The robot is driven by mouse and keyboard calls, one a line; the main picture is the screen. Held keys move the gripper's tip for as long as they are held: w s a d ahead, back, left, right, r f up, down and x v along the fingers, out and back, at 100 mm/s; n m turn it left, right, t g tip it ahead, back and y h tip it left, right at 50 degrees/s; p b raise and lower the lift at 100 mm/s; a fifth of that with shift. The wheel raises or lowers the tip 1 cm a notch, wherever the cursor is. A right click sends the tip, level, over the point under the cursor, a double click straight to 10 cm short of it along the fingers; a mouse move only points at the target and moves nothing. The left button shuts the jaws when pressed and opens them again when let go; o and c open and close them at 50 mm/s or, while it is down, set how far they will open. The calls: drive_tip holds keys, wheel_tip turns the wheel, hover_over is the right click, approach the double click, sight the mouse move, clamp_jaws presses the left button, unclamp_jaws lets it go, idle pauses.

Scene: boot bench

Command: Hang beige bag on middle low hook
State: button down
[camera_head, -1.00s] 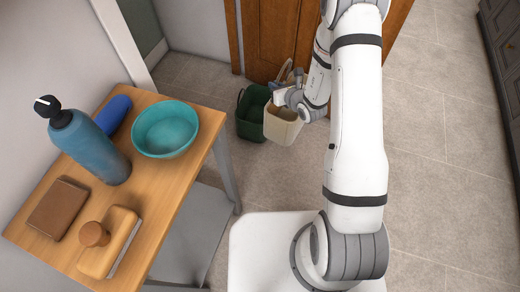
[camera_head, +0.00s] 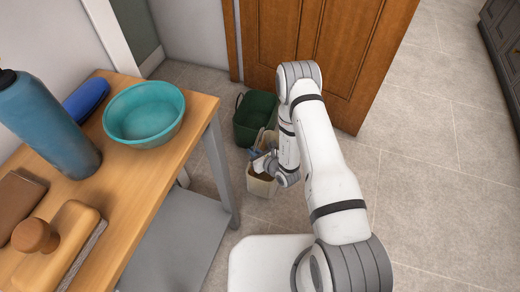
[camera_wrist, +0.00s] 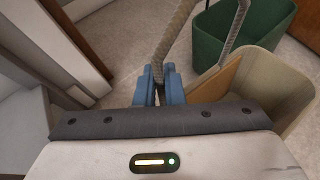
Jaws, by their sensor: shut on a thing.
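The beige bag (camera_head: 260,187) is an open-topped, tub-like bag with a grey rope handle. My gripper (camera_head: 262,160) is at its top, partly hidden by my arm in the head view. In the wrist view, the blue fingers of my gripper (camera_wrist: 160,85) are shut on the rope handle, which rises between them. The beige bag (camera_wrist: 270,92) hangs or stands to the right of the fingers there; I cannot tell whether it touches the floor. No hook shows in either view.
A green bag (camera_head: 256,118) stands on the floor behind the beige one. A wooden table (camera_head: 190,136) at left holds a teal bowl (camera_head: 144,112), a blue bottle (camera_head: 42,122) and a brush (camera_head: 45,240). A wooden door (camera_head: 340,50) is behind. Floor at right is clear.

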wheel_tip(320, 180, down, 10)
drive_tip(key=b, duration=0.3)
drive_tip(key=shift+r+b, duration=0.25)
drive_tip(key=shift+b, duration=0.05)
drive_tip(key=shift+f, duration=0.2)
drive_tip(key=c, duration=1.5)
unclamp_jaws()
drive_tip(key=shift+c, duration=0.2)
